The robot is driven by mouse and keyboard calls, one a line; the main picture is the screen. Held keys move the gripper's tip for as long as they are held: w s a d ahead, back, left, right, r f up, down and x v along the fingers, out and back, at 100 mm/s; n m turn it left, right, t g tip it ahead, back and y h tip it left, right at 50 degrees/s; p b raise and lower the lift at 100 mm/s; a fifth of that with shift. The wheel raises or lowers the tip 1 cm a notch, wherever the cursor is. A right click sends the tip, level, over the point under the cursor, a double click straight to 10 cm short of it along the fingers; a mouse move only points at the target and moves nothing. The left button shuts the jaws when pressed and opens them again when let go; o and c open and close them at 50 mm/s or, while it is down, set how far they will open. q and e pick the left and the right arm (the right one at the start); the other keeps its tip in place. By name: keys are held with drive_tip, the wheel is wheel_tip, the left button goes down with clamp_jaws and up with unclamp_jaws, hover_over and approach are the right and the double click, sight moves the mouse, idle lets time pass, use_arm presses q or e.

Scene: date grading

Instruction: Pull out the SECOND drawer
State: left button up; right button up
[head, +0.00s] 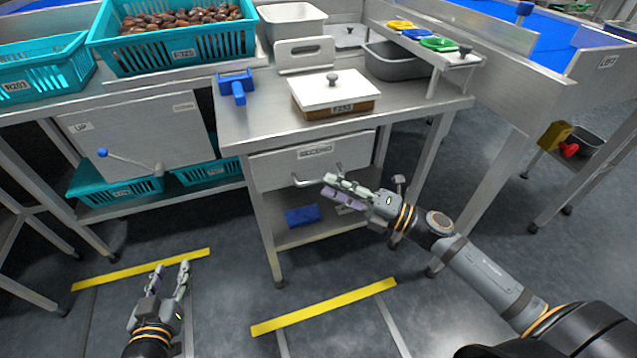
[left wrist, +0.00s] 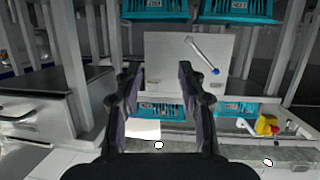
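A grey drawer (head: 277,171) sits under the steel bench top in the head view. Its front carries a small label (head: 315,151), too small to read surely, and a bar handle (head: 306,181). My right gripper (head: 327,185) is at the right part of the handle, its fingers a little apart. Whether the bar lies between them or they touch it I cannot tell. My left gripper (head: 171,266) is open and empty low over the floor, away from the drawer; its spread fingers also show in the left wrist view (left wrist: 160,78).
On the bench top stand a white lidded box (head: 334,92) and a blue tool (head: 236,85). A shelf under the drawer holds a blue item (head: 302,216). Floor with yellow strips (head: 325,306) is clear in front.

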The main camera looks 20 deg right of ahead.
sight(318, 179)
use_arm(q)
wheel_tip(318, 179, up, 8)
drive_tip(key=w+t, duration=0.2)
drive_tip(key=t, duration=0.1)
drive_tip(key=shift+a+f+t+b, duration=0.15)
drive_tip(key=shift+f+t+b, duration=0.05)
drive_tip(key=shift+t+b, duration=0.1)
use_arm(e)
drive_tip(key=shift+x, duration=2.2)
drive_tip(key=shift+c, duration=0.3)
clamp_jaws()
